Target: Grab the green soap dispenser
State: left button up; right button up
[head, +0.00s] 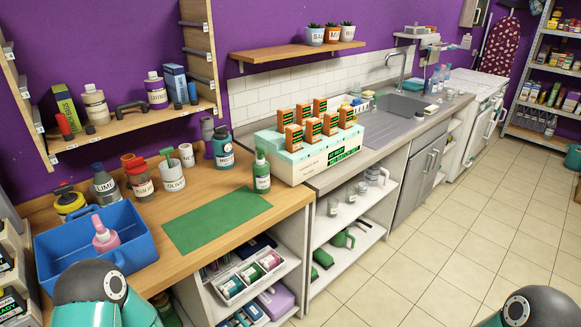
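The green soap dispenser (262,174) stands upright on the wooden counter, at the far right corner of a green mat (215,218). It has a green pump top and a pale label, and nothing holds it. A white and mint box (290,162) stands just to its right. Only teal and dark links of my two arms show, at the bottom left and bottom right edges. Neither gripper is in view.
A blue tray (137,256) with a pink pump bottle (104,238) sits at the counter's left. Several bottles and pots, including a blue jar (223,150), line the back. A wooden shelf (125,124) hangs above. The green mat is bare.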

aim_at(260, 168)
jog(key=z, duration=0.3)
jog(key=i, duration=1.1)
